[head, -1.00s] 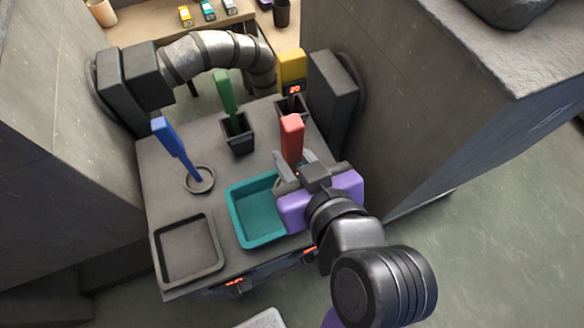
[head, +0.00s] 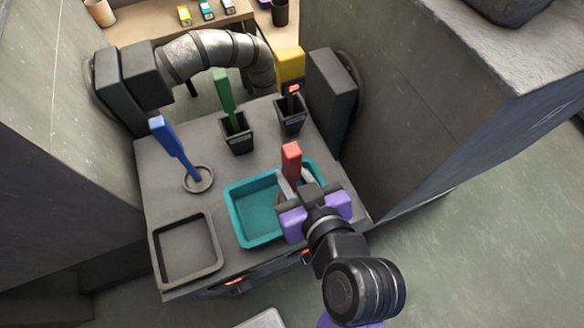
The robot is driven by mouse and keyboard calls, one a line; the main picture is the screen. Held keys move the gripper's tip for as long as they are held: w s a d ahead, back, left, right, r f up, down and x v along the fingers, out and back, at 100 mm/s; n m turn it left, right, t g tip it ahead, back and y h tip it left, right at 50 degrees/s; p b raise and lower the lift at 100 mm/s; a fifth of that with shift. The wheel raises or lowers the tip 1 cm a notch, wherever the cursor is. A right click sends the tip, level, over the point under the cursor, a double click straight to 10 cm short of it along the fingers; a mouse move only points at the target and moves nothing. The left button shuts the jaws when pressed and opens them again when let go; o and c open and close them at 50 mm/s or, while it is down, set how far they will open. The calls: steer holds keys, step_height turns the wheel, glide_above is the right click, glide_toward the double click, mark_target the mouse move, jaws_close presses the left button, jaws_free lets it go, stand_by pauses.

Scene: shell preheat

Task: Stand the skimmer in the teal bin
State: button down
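A red-handled tool (head: 291,160) stands upright over the right part of the teal bin (head: 231,213). It is likely the skimmer, but its lower end is hidden by my gripper and I cannot tell whether it touches the bin floor. My gripper (head: 293,186) has its fingers around the lower handle and appears closed on it. The gripper's purple-sided body covers the bin's near right corner. The left part of the bin is bare.
A blue tool (head: 172,143) stands in a round ring holder. A green tool (head: 224,95) and a yellow tool (head: 291,65) stand in dark cups behind the bin. An empty grey tray (head: 157,264) is at front left. A thick pipe (head: 215,55) and walls flank the table.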

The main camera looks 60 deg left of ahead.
steer(key=c, duration=1.2)
jaws_free()
steer(key=shift+f, duration=0.1)
steer(key=shift+o, duration=0.2)
steer(key=w+v, duration=0.1)
steer(key=v, duration=1.1)
steer(key=shift+s, duration=0.5)
